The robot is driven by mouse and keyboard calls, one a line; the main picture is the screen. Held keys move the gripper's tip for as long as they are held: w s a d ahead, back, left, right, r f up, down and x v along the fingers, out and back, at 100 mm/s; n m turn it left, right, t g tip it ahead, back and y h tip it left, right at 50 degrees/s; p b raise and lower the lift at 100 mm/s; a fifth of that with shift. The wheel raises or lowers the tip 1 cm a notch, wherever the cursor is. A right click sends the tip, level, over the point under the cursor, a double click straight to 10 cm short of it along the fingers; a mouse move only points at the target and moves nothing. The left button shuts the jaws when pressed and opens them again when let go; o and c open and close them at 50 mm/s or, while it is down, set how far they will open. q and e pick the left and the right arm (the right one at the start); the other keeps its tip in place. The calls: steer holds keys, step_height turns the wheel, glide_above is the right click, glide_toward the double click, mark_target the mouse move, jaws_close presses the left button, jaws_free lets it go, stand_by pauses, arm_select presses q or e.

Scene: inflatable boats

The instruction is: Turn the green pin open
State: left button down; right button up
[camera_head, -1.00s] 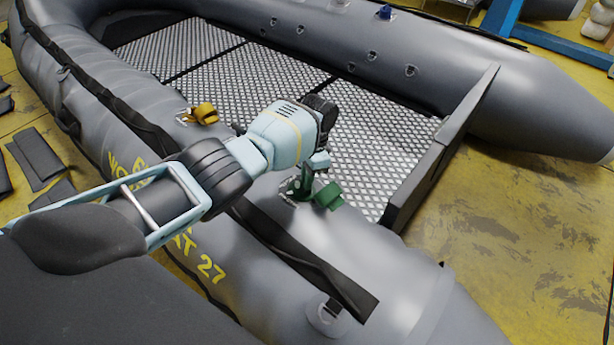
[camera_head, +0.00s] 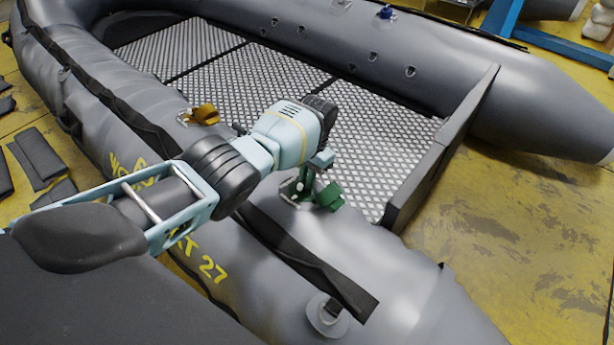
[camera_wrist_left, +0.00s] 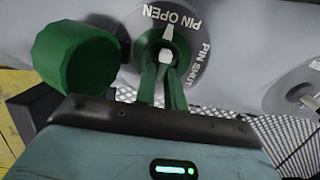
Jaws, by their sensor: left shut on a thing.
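The green pin (camera_wrist_left: 165,56) sits in a round grey valve plate lettered PIN OPEN and PIN SHUT. Its white pointer points up toward the PIN OPEN lettering. My left gripper (camera_wrist_left: 164,80) is shut on the pin, its two fingers reaching up to it from below. In the head view my left gripper (camera_head: 306,184) reaches down to the valve on the near tube, and the pin is largely hidden there. A green cap (camera_head: 330,196) hangs beside the valve; it also shows left of the pin in the left wrist view (camera_wrist_left: 78,58). My right gripper is not in view.
The grey inflatable boat (camera_head: 400,285) fills the scene, with a metal tread floor (camera_head: 350,130) inside. A valve with an orange cap (camera_head: 205,114) lies farther along the near tube. A blue cap (camera_head: 386,12) is on the far tube. A dark transom board (camera_head: 440,150) stands at right.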

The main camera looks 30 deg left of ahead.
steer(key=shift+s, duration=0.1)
arm_select(q)
steer(key=c, duration=1.5)
jaws_free()
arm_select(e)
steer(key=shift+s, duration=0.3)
arm_select(q)
steer(key=shift+r, duration=0.1)
